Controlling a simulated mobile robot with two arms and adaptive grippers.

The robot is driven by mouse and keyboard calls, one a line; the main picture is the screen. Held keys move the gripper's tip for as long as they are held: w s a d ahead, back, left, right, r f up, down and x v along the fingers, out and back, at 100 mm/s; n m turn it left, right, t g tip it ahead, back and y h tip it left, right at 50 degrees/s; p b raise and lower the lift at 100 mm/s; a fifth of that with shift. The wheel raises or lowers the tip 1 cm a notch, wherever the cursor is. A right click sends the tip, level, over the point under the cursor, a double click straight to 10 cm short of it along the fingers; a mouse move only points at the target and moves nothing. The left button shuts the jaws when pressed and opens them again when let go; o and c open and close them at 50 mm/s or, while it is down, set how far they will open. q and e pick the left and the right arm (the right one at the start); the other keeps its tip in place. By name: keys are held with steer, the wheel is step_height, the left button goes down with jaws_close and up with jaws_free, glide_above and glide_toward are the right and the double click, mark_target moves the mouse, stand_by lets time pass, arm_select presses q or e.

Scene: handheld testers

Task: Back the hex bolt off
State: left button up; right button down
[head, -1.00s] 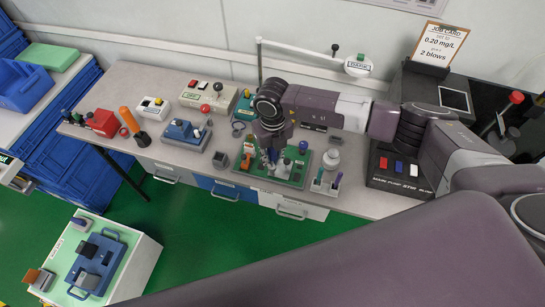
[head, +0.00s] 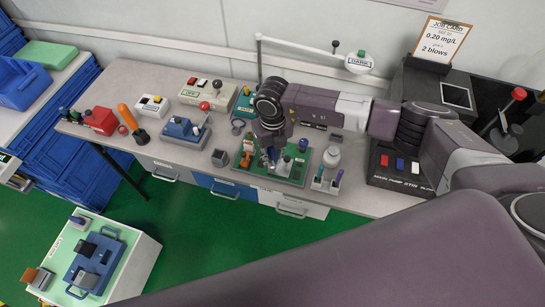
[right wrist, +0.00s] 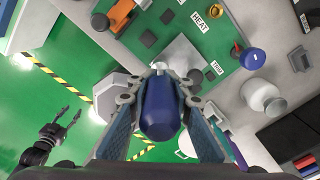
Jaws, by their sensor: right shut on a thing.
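My right gripper (head: 270,158) points down over the green board (head: 240,172) on the bench. In the right wrist view the right gripper (right wrist: 160,92) is shut on a dark blue, rounded handle (right wrist: 160,112), with a finger on each side. A pale grey block (right wrist: 181,56) shows just beyond the handle. I cannot make out the hex bolt; the gripper and handle cover that part of the board. My left gripper (right wrist: 67,122) shows dark in the right wrist view, fingers apart and empty, over the green floor.
An orange block (head: 245,160) and a blue knob (head: 303,145) stand on the board. A white jar (head: 331,157) and a holder with pens (head: 327,183) are close on its right. A dark cube (head: 221,158) stands left of it.

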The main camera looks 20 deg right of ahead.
steer(key=shift+f+b, duration=0.5)
steer(key=shift+f, duration=0.15)
stand_by(0.4)
steer(key=shift+n+b, duration=0.55)
steer(key=shift+n, duration=0.25)
steer(key=shift+w+n+b, duration=0.1)
steer(key=shift+n+b, duration=1.15)
steer(key=shift+n, duration=0.65)
steer(key=shift+d+n, duration=0.1)
steer(key=shift+n, duration=0.2)
steer(key=shift+b, duration=0.3)
steer(key=shift+n+b, duration=0.3)
steer(key=shift+n, duration=0.3)
steer(key=shift+n+b, duration=1.7)
steer(key=shift+n, duration=0.6)
